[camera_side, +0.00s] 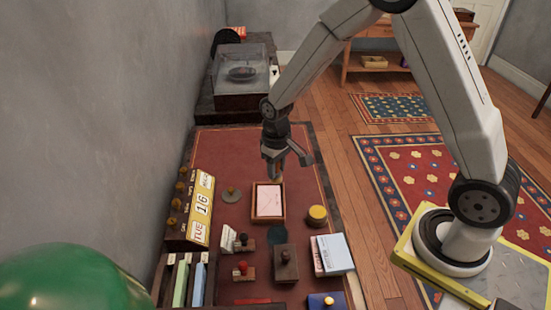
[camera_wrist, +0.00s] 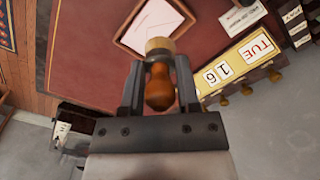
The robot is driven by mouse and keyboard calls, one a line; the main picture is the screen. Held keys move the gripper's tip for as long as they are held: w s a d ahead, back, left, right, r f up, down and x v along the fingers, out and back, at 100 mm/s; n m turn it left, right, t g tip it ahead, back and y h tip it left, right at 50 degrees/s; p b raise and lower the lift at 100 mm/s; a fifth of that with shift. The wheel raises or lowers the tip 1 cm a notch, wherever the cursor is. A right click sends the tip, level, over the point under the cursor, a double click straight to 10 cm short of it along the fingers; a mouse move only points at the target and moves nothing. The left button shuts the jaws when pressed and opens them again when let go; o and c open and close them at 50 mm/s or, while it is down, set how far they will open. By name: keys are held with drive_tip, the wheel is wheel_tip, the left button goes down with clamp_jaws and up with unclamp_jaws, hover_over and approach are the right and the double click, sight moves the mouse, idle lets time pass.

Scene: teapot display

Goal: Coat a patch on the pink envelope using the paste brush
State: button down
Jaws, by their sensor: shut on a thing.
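The pink envelope (camera_side: 269,200) lies in a shallow wooden tray (camera_side: 268,220) on the red desk top. In the wrist view the envelope (camera_wrist: 158,20) shows in its tray just beyond the brush. My gripper (camera_side: 287,163) is above the desk near the tray's far edge. Its jaws (camera_wrist: 159,88) are shut on the paste brush (camera_wrist: 159,88), whose rounded orange-brown wooden handle points toward the wrist camera. A pale band tops the handle; the bristle tip is hidden. I cannot tell whether the brush touches anything.
A yellow round pot (camera_side: 317,215) stands right of the tray. A yellow calendar block (camera_side: 199,208) is at left, with a small grey disc-based object (camera_side: 232,195) between. Stamps (camera_side: 243,270), a dark block (camera_side: 286,263) and books (camera_side: 332,254) stand nearer. A glass-lidded case (camera_side: 243,80) is behind.

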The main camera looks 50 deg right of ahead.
drive_tip(key=f, duration=0.2)
drive_tip(key=w+f, duration=0.1)
drive_tip(key=f, duration=0.2)
drive_tip(key=shift+w+d+f, duration=0.25)
drive_tip(key=shift+d+f, duration=0.1)
drive_tip(key=shift+d, duration=0.05)
drive_tip(key=shift+f, duration=0.1)
drive_tip(key=shift+f, duration=3.15)
drive_tip(key=shift+w+d+f, duration=0.5)
drive_tip(key=shift+f, duration=0.25)
drive_tip(key=shift+w+d, duration=2)
drive_tip(key=shift+d, duration=0.2)
drive_tip(key=shift+s+a, duration=2.55)
drive_tip(key=shift+a, duration=0.2)
wheel_tip(320, 180, up, 8)
